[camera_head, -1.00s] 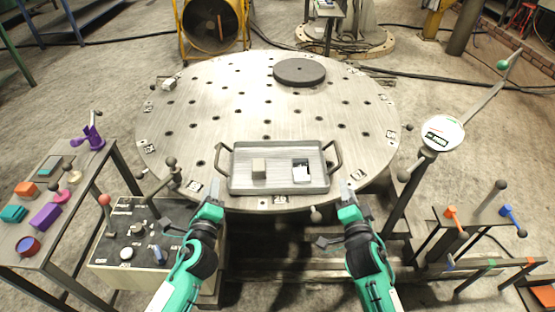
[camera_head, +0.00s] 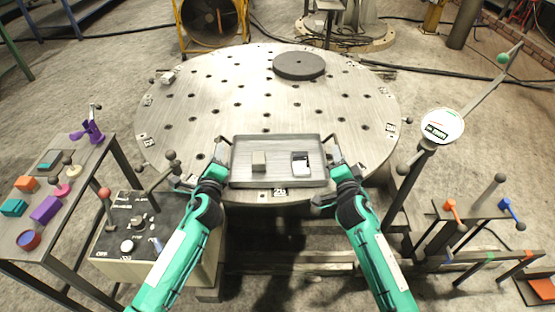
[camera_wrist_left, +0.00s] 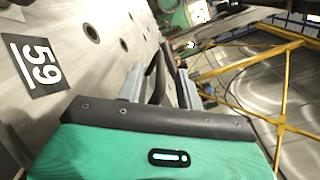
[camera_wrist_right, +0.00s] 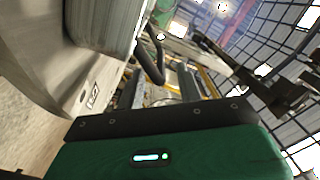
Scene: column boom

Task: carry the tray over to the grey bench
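The grey metal tray (camera_head: 278,182) lies on the near edge of the round drilled table (camera_head: 215,120), with a small beige block (camera_head: 259,161) and a white-and-dark item (camera_head: 301,164) in it. My left gripper (camera_head: 220,158) is at the tray's left handle. In the left wrist view its fingers (camera_wrist_left: 158,88) stand apart with the dark handle bar between them. My right gripper (camera_head: 335,160) is at the right handle. In the right wrist view its fingers (camera_wrist_right: 160,85) are also apart, with the handle bar (camera_wrist_right: 150,62) between them. I cannot tell which surface is the grey bench.
A dark disc (camera_head: 299,65) lies at the table's back. A side table (camera_head: 65,225) with coloured pieces and a control box (camera_head: 130,245) stand at left. A dial gauge on a post (camera_head: 442,126) and a rack with coloured levers (camera_head: 475,210) stand at right. A fan (camera_head: 209,22) is behind.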

